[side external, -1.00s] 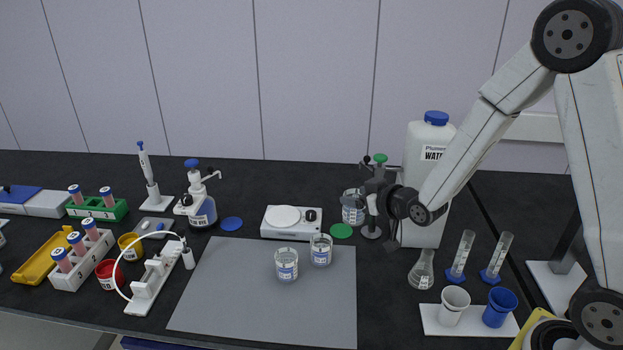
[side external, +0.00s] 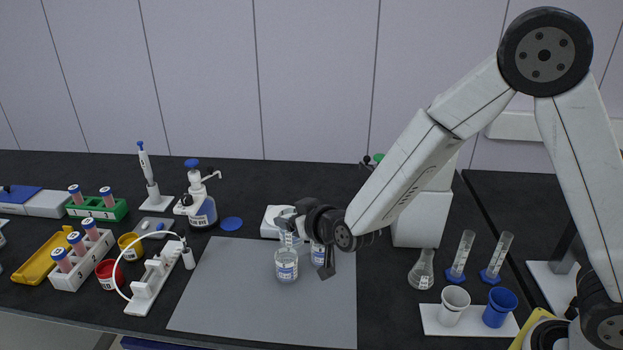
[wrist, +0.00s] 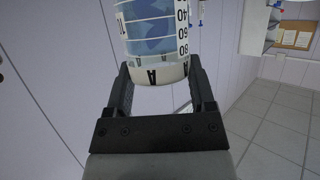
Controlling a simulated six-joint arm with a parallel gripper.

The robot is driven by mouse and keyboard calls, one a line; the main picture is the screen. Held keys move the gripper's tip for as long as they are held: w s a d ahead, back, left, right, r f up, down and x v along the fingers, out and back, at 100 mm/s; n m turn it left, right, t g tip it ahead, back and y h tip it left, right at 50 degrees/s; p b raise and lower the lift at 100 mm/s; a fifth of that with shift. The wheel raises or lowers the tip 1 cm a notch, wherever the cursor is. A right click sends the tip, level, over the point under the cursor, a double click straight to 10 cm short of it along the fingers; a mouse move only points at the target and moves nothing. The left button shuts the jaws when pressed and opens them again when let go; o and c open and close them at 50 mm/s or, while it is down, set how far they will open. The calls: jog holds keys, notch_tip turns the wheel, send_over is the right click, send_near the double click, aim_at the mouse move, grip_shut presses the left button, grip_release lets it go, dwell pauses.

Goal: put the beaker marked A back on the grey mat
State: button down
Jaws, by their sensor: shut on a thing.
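My gripper (side external: 304,243) is over the back right part of the grey mat (side external: 235,300) in the side view. In the wrist view my gripper (wrist: 160,78) is shut on the clear beaker marked A (wrist: 155,35), which has a graduated scale and blue contents. In the side view this beaker (side external: 291,233) is partly hidden by the gripper and overlaps the view of another labelled beaker (side external: 286,265) standing on the mat. A further beaker (side external: 318,254) stands behind the gripper, partly covered. I cannot tell the held beaker's exact height above the mat.
A flask (side external: 421,270) and a white tray with cups (side external: 437,324) are to the right. A white tubing stand (side external: 150,285) is at the left. The mat's left and front are clear.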

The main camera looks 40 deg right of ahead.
jog(key=w+a+f, duration=0.2)
jog(key=w+f, duration=0.7)
jog(key=w, duration=0.4)
jog(key=shift+a+f, duration=0.15)
jog(key=shift+a, duration=0.15)
jog(key=shift+w, duration=0.15)
jog(key=shift+w+f, duration=0.2)
jog(key=shift+f, duration=1.65)
jog(key=shift+f, duration=0.1)
jog(key=shift+f, duration=0.3)
